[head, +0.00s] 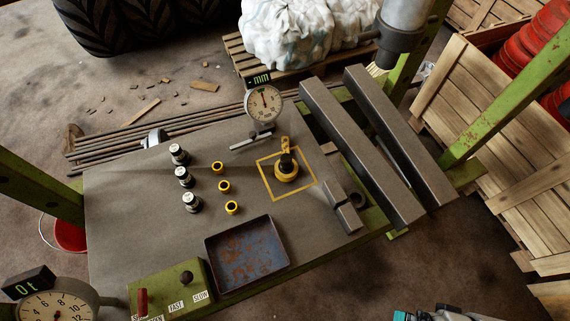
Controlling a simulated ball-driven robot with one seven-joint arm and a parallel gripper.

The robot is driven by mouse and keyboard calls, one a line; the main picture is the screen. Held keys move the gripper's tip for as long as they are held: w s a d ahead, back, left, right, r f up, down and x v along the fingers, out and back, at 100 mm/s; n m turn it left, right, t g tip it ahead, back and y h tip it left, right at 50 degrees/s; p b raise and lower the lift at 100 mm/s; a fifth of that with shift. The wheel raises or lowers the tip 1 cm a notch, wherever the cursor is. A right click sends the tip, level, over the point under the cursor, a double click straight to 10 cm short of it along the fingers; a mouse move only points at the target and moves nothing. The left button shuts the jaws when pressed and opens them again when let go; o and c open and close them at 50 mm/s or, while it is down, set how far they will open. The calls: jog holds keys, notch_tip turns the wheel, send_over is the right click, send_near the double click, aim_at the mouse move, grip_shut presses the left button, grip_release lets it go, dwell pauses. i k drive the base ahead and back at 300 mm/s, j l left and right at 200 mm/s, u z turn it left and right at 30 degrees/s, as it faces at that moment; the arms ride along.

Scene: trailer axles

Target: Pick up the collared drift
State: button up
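A dark upright piece with a yellow ring round its foot and a yellow part behind it (286,168) stands inside a yellow painted square on the grey table (130,225). It looks most like the collared drift, but I cannot be sure at this size. Three small yellow rings with dark centres (223,186) lie between that row and the square. My gripper's fingers do not show in the head view.
A rusty shallow tray (247,256) lies at the table's front, beside a green control box (170,292). A dial gauge (264,104) stands behind the square. Grey blocks (343,206) and two long steel beams (392,145) lie to the right. Green posts (515,80) flank the table.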

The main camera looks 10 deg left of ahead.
aim_at(286, 166)
jog(key=i+l+u, duration=0.4)
jog(key=l+u, duration=0.2)
jog(key=i+l+u, duration=0.15)
jog(key=l+u, duration=0.2)
jog(key=i+l+u, duration=0.1)
jog(key=l+u, duration=0.2)
jog(key=l, duration=0.2)
jog(key=l+u, duration=0.3)
jog(key=l, duration=0.15)
jog(key=l+u, duration=0.3)
jog(key=l, duration=0.2)
jog(key=i, duration=0.05)
